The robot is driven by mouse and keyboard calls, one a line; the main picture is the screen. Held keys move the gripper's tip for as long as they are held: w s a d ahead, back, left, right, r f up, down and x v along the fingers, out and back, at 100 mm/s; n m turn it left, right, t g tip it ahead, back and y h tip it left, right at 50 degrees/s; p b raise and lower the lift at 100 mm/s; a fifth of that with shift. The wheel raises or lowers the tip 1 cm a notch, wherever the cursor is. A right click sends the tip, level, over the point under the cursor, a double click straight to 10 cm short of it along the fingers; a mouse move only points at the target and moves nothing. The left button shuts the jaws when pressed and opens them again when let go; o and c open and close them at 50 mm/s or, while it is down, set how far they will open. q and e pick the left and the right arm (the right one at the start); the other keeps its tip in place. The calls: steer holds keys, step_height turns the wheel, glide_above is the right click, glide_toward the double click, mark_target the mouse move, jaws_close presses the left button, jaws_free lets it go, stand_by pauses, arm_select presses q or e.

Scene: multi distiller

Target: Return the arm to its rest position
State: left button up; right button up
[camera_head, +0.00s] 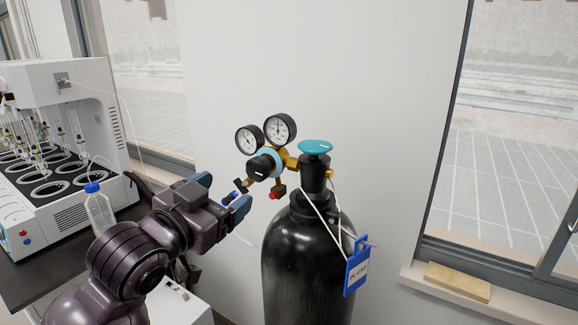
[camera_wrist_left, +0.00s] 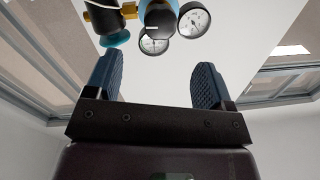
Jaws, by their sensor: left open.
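My left gripper (camera_head: 221,196) comes in from the left in the head view, with its two blue fingertips apart and nothing between them. It is just left of the regulator (camera_head: 262,166) on the black gas cylinder (camera_head: 306,254). In the left wrist view my left gripper (camera_wrist_left: 153,88) also shows open and empty, with both blue finger pads spread. The regulator (camera_wrist_left: 160,15) and its gauges show beyond the fingers there, near the top edge. My right gripper is in neither view.
A teal valve knob (camera_head: 315,147) tops the cylinder, and a blue tag (camera_head: 357,268) hangs from it. The white distiller (camera_head: 68,105) and a clear bottle with a blue cap (camera_head: 98,208) stand on the dark bench at the left. A yellowish block (camera_head: 458,281) lies on the right windowsill.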

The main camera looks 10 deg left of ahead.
arm_select(q)
steer(key=w+a+f+t, duration=0.1)
steer(key=w+a+f, duration=0.1)
steer(key=w+f, duration=0.45)
steer(key=s+a+f+n+g+y, duration=0.1)
steer(key=s+a+f+y, duration=0.15)
steer(key=f, duration=0.65)
steer(key=s+a+f+n+g+y, duration=0.1)
steer(key=s+f+n, duration=0.15)
steer(key=f, duration=0.75)
steer(key=s+a+f+n+g+y+b, duration=0.1)
steer(key=s+f+g, duration=0.3)
steer(key=s+f, duration=1.4)
step_height(320, 180, down, 3)
steer(key=shift+a+r+n+g+y+b, duration=0.15)
steer(key=shift+a+n+g+y+b, duration=0.2)
steer(key=shift+a, duration=0.3)
